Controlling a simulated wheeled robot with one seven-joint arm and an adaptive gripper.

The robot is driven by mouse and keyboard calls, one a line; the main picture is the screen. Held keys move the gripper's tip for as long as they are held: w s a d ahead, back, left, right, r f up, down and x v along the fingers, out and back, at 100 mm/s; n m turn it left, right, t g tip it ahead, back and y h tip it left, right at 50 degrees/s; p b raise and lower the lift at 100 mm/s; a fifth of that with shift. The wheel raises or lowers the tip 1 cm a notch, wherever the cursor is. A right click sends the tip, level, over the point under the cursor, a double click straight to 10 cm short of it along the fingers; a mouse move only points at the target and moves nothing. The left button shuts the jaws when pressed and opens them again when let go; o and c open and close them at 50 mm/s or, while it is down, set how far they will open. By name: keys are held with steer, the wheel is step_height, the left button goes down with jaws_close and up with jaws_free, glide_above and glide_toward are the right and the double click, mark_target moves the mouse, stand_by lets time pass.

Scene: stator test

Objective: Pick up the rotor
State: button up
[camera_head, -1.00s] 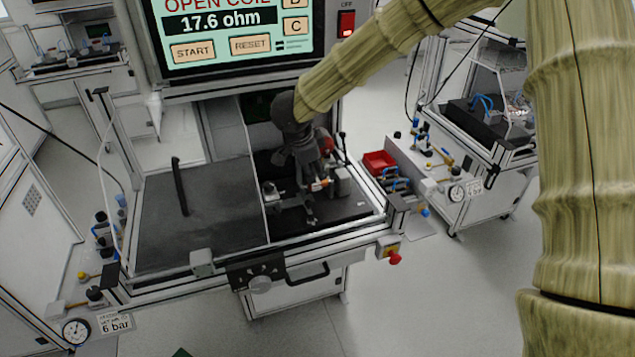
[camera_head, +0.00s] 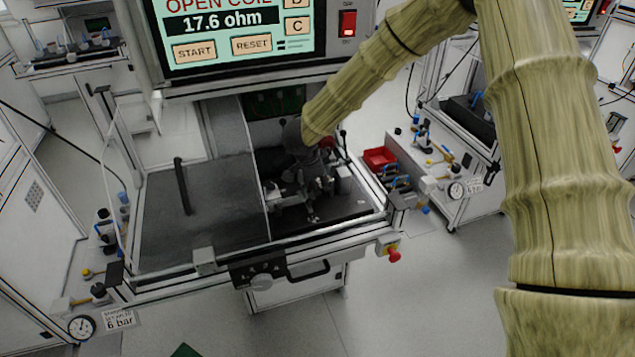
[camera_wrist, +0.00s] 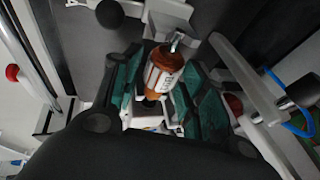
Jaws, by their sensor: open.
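In the wrist view, the rotor (camera_wrist: 166,68) is a copper-orange cylinder with a white printed label and a bright metal shaft at its upper end. It lies between the two green-padded fingers of my gripper (camera_wrist: 161,88). The gripper is open around it, and I cannot tell whether a pad touches it. In the head view, my gripper (camera_head: 314,185) is low over the dark right half of the workbench, among the test fixture's parts. The rotor cannot be made out there, hidden by the gripper and fixture.
The fixture (camera_head: 343,177) surrounds the gripper closely. A display (camera_head: 235,35) reading 17.6 ohm hangs above. A red bin (camera_head: 380,158) stands to the right.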

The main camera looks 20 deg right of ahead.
jaws_close()
steer(key=shift+r+b, duration=0.3)
steer(key=shift+r, duration=0.3)
steer(key=shift+b+v, duration=0.55)
steer(key=shift+v, duration=0.65)
steer(key=s+a+r+b, duration=0.1)
steer(key=s+a+b, duration=0.2)
steer(key=s, duration=1.1)
steer(key=shift+s+a+r, duration=0.2)
steer(key=shift+s+r, duration=0.1)
steer(key=shift+s, duration=0.05)
